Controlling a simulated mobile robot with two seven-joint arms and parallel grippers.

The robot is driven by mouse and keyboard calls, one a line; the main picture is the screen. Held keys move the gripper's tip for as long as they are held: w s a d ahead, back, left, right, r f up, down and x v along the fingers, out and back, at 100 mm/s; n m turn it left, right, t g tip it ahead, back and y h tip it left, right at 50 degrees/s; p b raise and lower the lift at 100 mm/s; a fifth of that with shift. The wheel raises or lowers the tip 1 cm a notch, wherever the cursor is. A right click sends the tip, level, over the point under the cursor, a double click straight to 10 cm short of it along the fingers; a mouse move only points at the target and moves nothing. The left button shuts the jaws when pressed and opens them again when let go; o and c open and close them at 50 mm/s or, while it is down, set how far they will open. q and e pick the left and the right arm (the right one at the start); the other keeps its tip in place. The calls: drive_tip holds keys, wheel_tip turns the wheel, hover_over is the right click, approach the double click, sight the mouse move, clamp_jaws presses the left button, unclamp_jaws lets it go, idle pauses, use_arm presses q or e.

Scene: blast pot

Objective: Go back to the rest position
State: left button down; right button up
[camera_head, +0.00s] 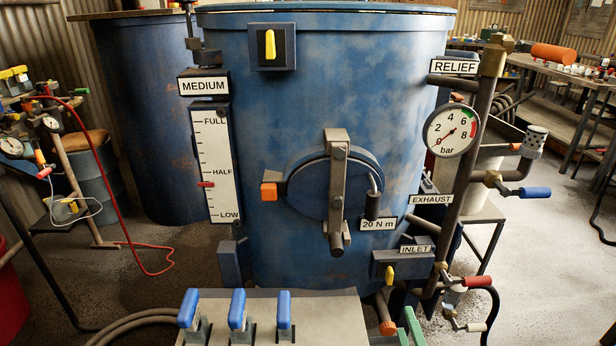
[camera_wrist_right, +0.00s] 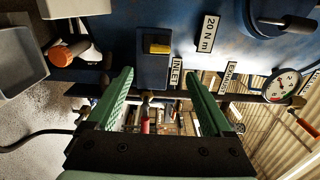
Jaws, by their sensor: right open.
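My right gripper (camera_head: 408,322) shows at the bottom edge of the head view as two green fingers, just below the inlet valve with its yellow lever (camera_head: 390,272). In the right wrist view my gripper (camera_wrist_right: 160,74) is open, with nothing between its green fingers. The yellow lever (camera_wrist_right: 158,48) on its blue block lies beyond the fingertips, apart from them. The blue blast pot (camera_head: 270,120) stands ahead, its round hatch (camera_head: 308,190) closed under a grey clamp bar (camera_head: 337,190). My left gripper is not in view.
A pressure gauge (camera_head: 452,130), pipes and the blue (camera_head: 535,192) and red (camera_head: 478,282) valve handles stick out at right. A red hose (camera_head: 115,200) hangs at left.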

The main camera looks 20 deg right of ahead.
drive_tip(key=s+a+f+n+g+y, duration=0.4)
drive_tip(key=s+a+f+n, duration=0.1)
drive_tip(key=a+n, duration=0.5)
drive_tip(key=s+a+f+n+g+y, duration=0.5)
drive_tip(key=a+n, duration=0.3)
drive_tip(key=n, duration=0.4)
use_arm(q)
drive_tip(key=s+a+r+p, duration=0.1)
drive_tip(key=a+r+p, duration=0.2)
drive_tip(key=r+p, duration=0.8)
drive_tip(key=p, duration=0.3)
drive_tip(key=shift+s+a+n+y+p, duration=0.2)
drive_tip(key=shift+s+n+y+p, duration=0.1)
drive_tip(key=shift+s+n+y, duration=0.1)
use_arm(e)
drive_tip(key=s+d+r+h, duration=0.2)
drive_tip(key=s+d+r, duration=0.1)
drive_tip(key=r, duration=0.7)
drive_tip(key=shift+s+r+n+t+h, duration=0.3)
drive_tip(key=shift+n, duration=0.1)
